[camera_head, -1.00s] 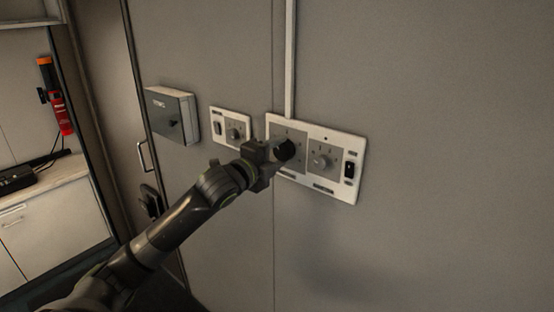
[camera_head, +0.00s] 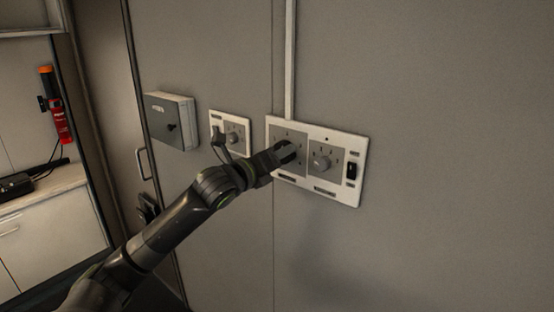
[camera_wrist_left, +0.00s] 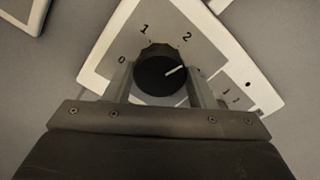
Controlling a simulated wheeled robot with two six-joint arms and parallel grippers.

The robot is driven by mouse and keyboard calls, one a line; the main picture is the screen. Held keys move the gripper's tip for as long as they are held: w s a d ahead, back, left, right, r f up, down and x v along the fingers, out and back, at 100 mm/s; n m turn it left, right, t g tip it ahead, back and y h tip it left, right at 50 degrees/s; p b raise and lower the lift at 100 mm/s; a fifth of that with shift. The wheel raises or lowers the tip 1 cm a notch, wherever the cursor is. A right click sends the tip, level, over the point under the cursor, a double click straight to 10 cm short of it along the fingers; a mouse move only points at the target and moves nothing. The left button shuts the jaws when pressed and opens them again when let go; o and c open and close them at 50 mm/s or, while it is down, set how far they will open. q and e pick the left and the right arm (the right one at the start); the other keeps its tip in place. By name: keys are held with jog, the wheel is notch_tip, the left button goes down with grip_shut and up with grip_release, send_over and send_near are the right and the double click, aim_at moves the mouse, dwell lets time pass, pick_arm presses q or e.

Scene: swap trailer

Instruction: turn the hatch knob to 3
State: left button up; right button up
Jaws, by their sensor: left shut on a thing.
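A white wall panel (camera_head: 335,195) carries two knobs on grey dial plates. My left gripper (camera_head: 284,152) reaches its left-hand dial and largely hides the knob there in the head view. In the left wrist view, this round black knob (camera_wrist_left: 158,75) sits between the two fingers of my left gripper (camera_wrist_left: 163,88), which is shut on it. Its white pointer line points right and slightly up, clockwise past the printed 2. The marks 0, 1 and 2 show; no 3 is readable, and the right finger covers part of the dial. My right gripper is not in view.
The second knob (camera_head: 320,163) and a black switch (camera_head: 351,171) are close to the right. A smaller panel (camera_head: 231,118) with a knob and a grey box (camera_head: 171,120) are to the left. The wall farther right is bare.

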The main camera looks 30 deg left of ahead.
pick_arm(q)
jog(key=shift+f+m+b, duration=0.2)
jog(key=shift+m+b, duration=0.5)
jog(key=shift+m, duration=3.5)
jog(key=o, duration=0.7)
jog(key=shift+o, duration=1.4)
jog(key=shift+r, duration=0.1)
jog(key=shift+s, duration=0.1)
